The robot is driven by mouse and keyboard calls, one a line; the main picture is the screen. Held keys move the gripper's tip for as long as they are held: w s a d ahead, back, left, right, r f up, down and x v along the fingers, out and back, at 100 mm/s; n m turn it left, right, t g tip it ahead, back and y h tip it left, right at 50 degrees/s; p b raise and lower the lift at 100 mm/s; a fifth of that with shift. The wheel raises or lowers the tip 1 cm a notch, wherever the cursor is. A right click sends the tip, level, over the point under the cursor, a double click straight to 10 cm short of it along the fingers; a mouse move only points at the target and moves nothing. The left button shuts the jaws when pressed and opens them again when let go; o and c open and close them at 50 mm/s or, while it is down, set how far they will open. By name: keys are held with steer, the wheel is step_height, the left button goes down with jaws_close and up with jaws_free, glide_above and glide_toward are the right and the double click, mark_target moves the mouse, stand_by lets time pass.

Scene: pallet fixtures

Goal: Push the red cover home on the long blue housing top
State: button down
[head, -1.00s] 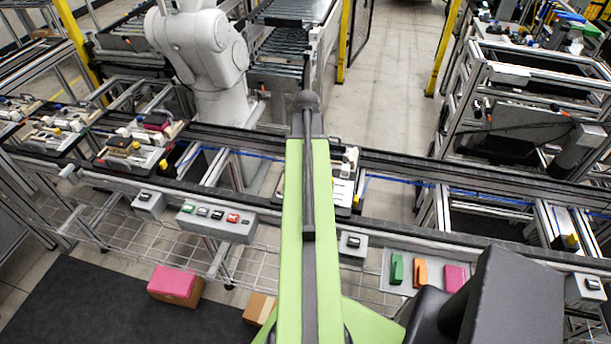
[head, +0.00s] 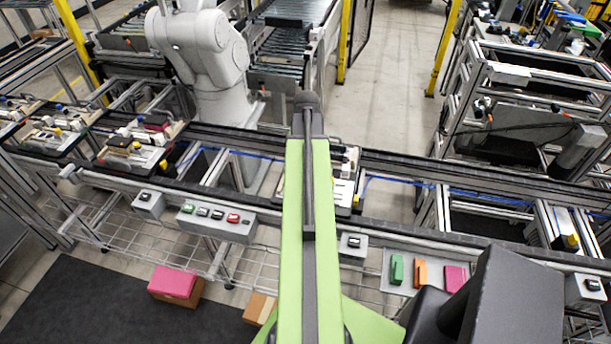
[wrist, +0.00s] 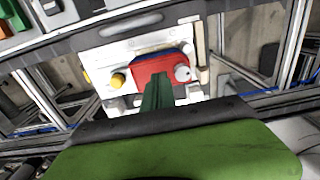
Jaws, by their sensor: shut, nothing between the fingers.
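The red cover (wrist: 150,68) shows in the wrist view, on a white fixture plate (wrist: 105,60). A thin strip of the blue housing (wrist: 152,51) shows along the cover's upper edge in the picture; the rest is hidden. Whether the cover is fully seated cannot be told. My gripper (wrist: 160,80) has its dark green fingers shut, with the tips over the cover's near edge. I cannot tell whether they touch it. In the head view my green arm hides the gripper, the cover and the housing; part of the pallet (head: 345,190) shows to its right.
A yellow knob (wrist: 117,80) and a round pale knob (wrist: 182,73) flank the cover. A button box (head: 215,222) sits on the front rail. A tray (head: 388,268) holds green, orange and pink blocks. Other loaded pallets (head: 130,150) stand at left; a white robot arm (head: 205,60) stands behind.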

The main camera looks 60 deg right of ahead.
steer(key=shift+f, duration=0.2)
steer(key=shift+f+b, duration=0.65)
steer(key=shift+b, duration=0.25)
steer(key=shift+r, duration=0.1)
step_height(320, 180, up, 7)
steer(key=p, duration=0.7)
